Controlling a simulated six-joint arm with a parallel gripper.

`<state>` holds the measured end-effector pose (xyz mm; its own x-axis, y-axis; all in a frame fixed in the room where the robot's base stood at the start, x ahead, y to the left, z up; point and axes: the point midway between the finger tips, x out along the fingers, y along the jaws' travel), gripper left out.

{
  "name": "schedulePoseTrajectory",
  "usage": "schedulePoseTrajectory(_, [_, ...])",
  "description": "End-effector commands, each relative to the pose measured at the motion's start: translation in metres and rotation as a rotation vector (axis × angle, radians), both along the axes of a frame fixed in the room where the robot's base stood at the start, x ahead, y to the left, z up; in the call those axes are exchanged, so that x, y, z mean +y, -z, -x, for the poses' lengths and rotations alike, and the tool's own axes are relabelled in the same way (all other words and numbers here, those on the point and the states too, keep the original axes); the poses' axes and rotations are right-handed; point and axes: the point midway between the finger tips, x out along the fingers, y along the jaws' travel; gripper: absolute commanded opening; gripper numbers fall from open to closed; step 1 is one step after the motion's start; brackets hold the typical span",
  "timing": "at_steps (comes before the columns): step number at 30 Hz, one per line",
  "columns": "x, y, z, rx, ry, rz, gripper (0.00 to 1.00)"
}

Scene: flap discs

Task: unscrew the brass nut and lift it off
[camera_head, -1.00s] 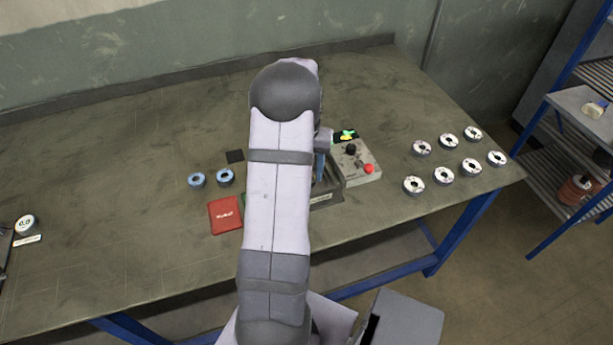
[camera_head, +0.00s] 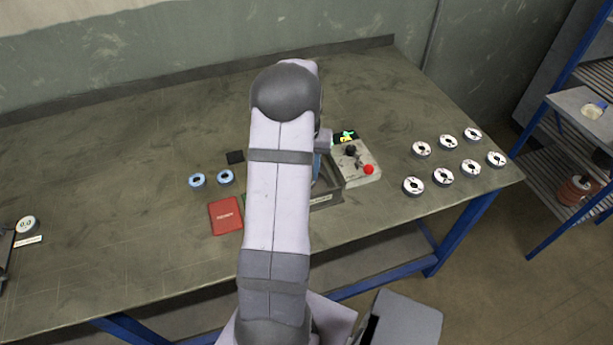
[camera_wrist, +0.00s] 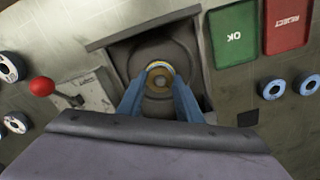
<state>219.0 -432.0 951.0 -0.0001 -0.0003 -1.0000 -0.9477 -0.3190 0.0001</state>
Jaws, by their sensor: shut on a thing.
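The brass nut (camera_wrist: 159,68) shows in the wrist view as a yellowish ring around a grey centre, in the middle of a dark round fixture (camera_wrist: 159,98) in a recess. My gripper (camera_wrist: 160,84) has its two blue fingers reaching to either side of the nut, and they are shut on it. The nut's lower side is hidden, and I cannot tell whether it has risen. In the head view my own arm covers the nut and almost all of the gripper.
A control box (camera_head: 354,163) with a red knob stands right of the arm. A red REJECT tray (camera_head: 226,215) and two blue rings (camera_head: 225,176) lie left. Several white-faced discs (camera_head: 443,176) lie at the right. The wrist view shows a green OK tray (camera_wrist: 233,35) beside the recess.

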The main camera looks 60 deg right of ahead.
Motion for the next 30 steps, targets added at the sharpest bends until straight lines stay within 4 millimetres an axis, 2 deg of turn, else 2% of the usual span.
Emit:
schedulePoseTrajectory(21, [0.0002,-0.0013,0.0001,0.001,-0.856,-0.001,0.07])
schedulePoseTrajectory(25, [0.0001,-0.0007,0.0,0.0,-0.953,0.0,0.07])
schedulePoseTrajectory(30, [0.0,-0.0002,0.0,0.0,-0.989,0.0,0.07])
